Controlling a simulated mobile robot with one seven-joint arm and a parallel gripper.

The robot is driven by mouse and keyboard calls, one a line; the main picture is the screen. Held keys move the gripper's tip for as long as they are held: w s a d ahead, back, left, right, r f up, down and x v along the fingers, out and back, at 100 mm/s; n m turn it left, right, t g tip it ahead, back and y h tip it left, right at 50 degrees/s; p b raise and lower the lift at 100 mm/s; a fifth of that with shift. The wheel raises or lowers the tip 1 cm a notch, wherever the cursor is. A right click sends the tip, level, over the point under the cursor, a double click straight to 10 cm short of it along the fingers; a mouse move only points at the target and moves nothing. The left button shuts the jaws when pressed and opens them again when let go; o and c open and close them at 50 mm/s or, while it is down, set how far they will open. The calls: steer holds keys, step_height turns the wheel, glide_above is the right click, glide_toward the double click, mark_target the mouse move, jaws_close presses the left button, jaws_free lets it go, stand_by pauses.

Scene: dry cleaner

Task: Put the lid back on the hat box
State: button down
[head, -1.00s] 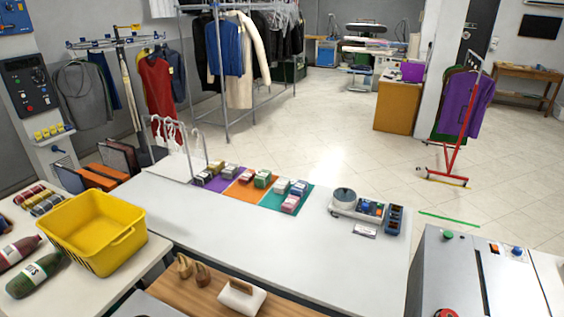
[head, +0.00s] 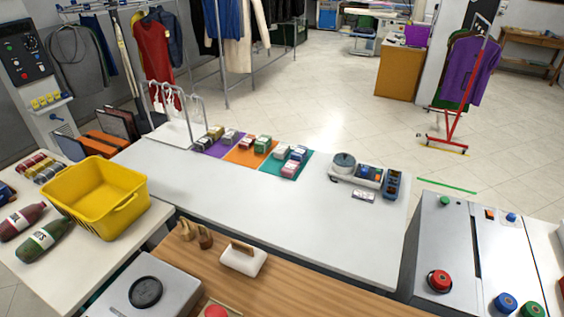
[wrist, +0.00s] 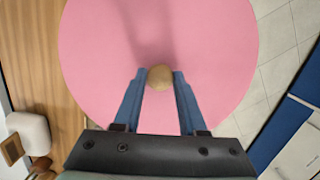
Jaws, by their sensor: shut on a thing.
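In the wrist view a large flat round pink lid (wrist: 105,55) with a tan round knob (wrist: 160,77) at its middle fills the upper centre. My gripper (wrist: 160,80) has its two blue fingers closed on either side of the knob, holding it. The lid hides what lies beneath it. I cannot make out the hat box in either view. Neither my gripper nor the lid shows in the head view.
A wooden counter (head: 300,290) holds a white wood-handled block (head: 243,262). Beyond it is a white counter (head: 240,200) with coloured mats and a small device (head: 360,172). A yellow basket (head: 95,195) stands left; a grey machine (head: 440,250) stands right.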

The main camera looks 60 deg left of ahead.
stand_by(0.4)
steer(key=shift+c, duration=1.9)
jaws_free()
steer(key=o, duration=0.4)
steer(key=shift+r+p, duration=2.3)
steer(key=shift+r, duration=1.2)
